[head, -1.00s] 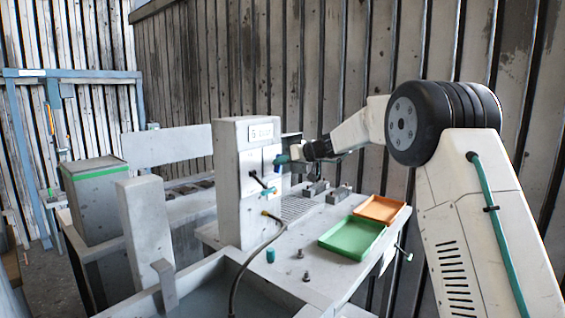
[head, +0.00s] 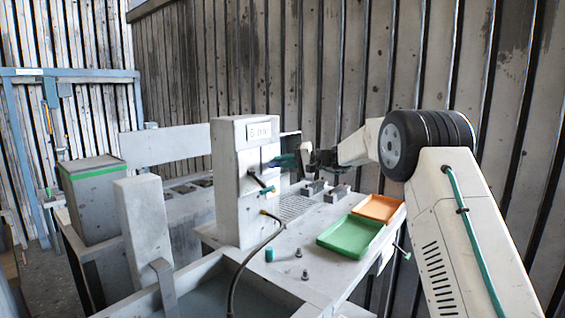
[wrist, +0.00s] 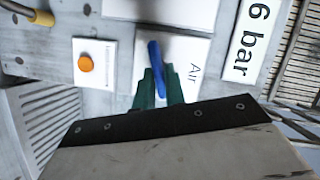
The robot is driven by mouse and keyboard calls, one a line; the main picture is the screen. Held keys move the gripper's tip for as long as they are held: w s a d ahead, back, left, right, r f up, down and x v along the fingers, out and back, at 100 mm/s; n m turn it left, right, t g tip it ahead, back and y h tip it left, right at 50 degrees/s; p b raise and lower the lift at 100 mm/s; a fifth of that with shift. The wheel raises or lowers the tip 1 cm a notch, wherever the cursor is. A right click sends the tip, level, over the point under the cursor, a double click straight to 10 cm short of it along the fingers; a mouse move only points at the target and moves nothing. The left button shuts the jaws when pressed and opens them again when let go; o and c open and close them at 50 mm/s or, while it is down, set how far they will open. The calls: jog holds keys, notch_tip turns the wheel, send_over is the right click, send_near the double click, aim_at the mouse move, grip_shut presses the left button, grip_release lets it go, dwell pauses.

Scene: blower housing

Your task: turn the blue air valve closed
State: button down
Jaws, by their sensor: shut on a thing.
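The blue air valve lever (wrist: 155,54) stands out from a white plate marked "Air" in the wrist view. It looks nearly upright in that picture, leaning slightly. My gripper (wrist: 159,84) has its green fingers on either side of the lever's lower part, shut on it. In the head view my gripper (head: 285,160) reaches from the right to the front face of the grey panel block (head: 230,190). The lever is mostly hidden by the fingers there.
An orange button (wrist: 86,63) and a "6 bar" label (wrist: 252,38) flank the plate. A dark hose (head: 240,270) hangs below the block. A green tray (head: 350,236) and an orange tray (head: 379,208) lie on the bench to the right.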

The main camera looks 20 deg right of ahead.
jog(key=shift+d+f+m+t+y, duration=0.15)
jog(key=shift+m+y, duration=0.2)
jog(key=shift+m, duration=0.5)
jog(key=shift+a+f+m+t+y, duration=0.15)
jog(key=shift+m+y, duration=0.2)
jog(key=shift+m, duration=0.5)
jog(key=shift+d, duration=0.1)
jog(key=c, duration=1.5)
grip_release()
jog(key=shift+o, duration=0.2)
jog(key=v, duration=0.7)
jog(key=shift+d, duration=0.4)
jog(key=shift+s+m, duration=0.15)
jog(key=shift+m, duration=0.15)
